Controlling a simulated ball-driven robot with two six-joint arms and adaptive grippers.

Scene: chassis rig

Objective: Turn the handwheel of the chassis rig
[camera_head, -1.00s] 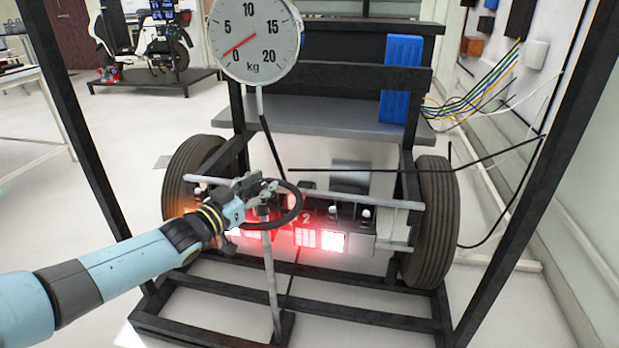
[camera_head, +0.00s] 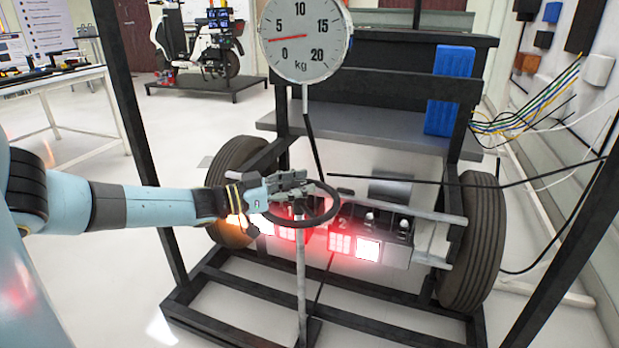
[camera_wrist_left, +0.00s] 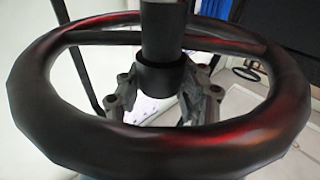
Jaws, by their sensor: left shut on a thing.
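The black ring-shaped handwheel (camera_head: 337,207) sits on a thin grey upright post (camera_head: 301,275) at the front of the chassis rig. My left arm reaches in from the left and its gripper (camera_head: 288,184) is at the wheel. In the left wrist view the wheel's rim (camera_wrist_left: 160,150) crosses close in front, and the fingers of my left gripper (camera_wrist_left: 163,100) stand on either side of the dark hub. It is shut on the handwheel; the exact contact is partly hidden by the rim. My right gripper is not in view.
A round kg dial (camera_head: 304,38) stands above the rig, its red needle between 0 and 5. Red-lit boxes (camera_head: 368,246) lie behind the wheel. Tyres (camera_head: 473,240) flank the rig, and black frame posts (camera_head: 140,140) stand around it. A blue block (camera_head: 449,90) is at the back.

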